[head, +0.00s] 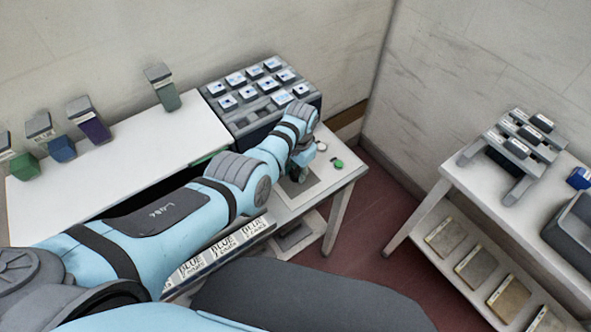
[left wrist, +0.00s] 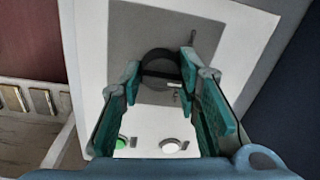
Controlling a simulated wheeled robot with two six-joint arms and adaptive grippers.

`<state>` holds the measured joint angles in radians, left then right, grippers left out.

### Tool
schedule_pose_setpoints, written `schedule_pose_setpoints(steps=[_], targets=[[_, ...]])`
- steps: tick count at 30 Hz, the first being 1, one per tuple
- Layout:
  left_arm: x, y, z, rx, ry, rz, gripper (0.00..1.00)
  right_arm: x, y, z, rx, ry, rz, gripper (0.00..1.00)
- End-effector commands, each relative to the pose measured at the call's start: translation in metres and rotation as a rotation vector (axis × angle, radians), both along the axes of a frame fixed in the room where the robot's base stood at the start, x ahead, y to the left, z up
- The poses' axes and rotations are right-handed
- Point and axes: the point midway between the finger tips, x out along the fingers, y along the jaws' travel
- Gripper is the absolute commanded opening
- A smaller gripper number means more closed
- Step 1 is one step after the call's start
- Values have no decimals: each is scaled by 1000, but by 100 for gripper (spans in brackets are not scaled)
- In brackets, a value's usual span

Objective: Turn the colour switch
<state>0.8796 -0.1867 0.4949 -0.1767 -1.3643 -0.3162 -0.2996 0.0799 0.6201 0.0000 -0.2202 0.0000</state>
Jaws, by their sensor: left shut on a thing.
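The colour switch (left wrist: 160,62) is a dark round knob on a grey square of a white panel (left wrist: 228,20), with a small light mark at its near side in the left wrist view. My left gripper (left wrist: 160,72) is shut on it, one teal-padded finger on each side. In the head view my left gripper (head: 299,164) reaches down over the panel on the table's right end, and its wrist hides the knob. The switch's labels and exact setting cannot be read. My right gripper is not in view.
A green button (head: 338,163) and a pale round button (head: 321,146) sit close by on the panel. A grey rack (head: 215,118) with several labelled blocks stands behind my left arm. Several coloured containers line the wall at left. Another table (head: 462,178) stands at right across the floor.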

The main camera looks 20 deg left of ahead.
Motion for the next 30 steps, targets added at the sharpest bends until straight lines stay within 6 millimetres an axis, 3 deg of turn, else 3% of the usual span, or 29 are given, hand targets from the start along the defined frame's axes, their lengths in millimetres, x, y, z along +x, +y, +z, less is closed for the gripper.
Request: schedule_pose_setpoints(steps=[7, 8, 12, 23, 26, 30], targets=[[-6, -1, -5, -1, 17, -1, 2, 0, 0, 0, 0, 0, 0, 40], [-6, -1, -5, -1, 17, -1, 32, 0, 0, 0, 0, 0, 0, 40], [-4, -1, -4, -1, 13, -1, 51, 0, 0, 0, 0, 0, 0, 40], [-1, 0, 3, 0, 4, -1, 51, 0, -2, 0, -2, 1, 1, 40], [0, -1, 16, -1, 1, -1, 51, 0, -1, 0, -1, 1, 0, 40], [-1, -4, 52, -2, 0, -1, 51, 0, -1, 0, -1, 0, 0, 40]])
